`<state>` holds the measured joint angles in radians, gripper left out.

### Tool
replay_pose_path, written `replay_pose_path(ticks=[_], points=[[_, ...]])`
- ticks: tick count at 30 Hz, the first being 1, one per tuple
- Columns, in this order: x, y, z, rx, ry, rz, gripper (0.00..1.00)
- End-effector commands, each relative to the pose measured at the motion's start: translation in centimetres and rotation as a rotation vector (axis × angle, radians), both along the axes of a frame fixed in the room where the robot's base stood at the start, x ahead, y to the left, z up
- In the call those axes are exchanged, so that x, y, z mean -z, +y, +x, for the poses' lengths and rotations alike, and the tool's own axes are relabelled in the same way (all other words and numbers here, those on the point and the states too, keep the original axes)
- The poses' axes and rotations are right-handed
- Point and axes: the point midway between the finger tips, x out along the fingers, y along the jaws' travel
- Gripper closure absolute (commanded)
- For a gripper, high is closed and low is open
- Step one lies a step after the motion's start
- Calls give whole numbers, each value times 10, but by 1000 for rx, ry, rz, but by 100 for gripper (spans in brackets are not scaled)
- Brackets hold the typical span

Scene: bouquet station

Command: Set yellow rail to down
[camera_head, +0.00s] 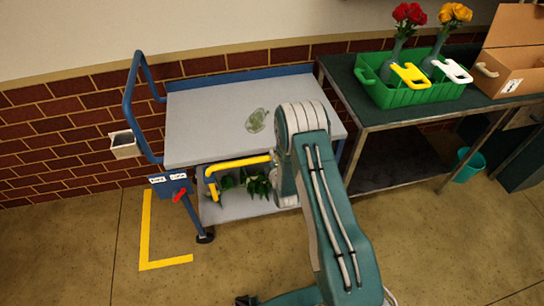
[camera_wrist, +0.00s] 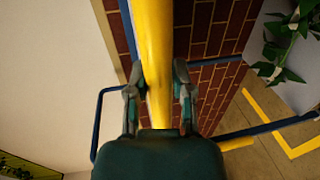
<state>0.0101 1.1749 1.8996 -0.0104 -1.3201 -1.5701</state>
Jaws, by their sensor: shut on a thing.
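The yellow rail (camera_head: 238,163) is on the front of the blue-framed cart (camera_head: 215,115). Its long bar runs nearly level, just below the top shelf's front edge, with a bent end pointing down at the left. In the wrist view the yellow rail (camera_wrist: 155,60) passes between the two fingers of my gripper (camera_wrist: 160,85), which is shut on it. In the head view my arm hides the gripper and the rail's right end.
A red lever (camera_head: 180,195) sits on the cart's blue front-left panel. Green leafy stems (camera_head: 255,183) lie on the lower shelf. A green crate (camera_head: 415,92) with flowers in vases stands on the right table. Yellow tape (camera_head: 147,230) marks the clear floor at front left.

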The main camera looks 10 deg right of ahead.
Motion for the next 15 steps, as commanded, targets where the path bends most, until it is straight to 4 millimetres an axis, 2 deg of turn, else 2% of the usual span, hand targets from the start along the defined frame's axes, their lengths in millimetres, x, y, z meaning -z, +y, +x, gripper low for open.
replay_pose_path(ticks=[2, 3, 5, 6, 15], points=[[6, 0, -3, 1, 19, 0, 100], [7, 0, -3, 1, 20, 0, 66], [7, 0, -4, 1, 22, 0, 39], [7, 0, -4, 1, 22, 0, 35], [5, 0, -3, 0, 15, 0, 35]])
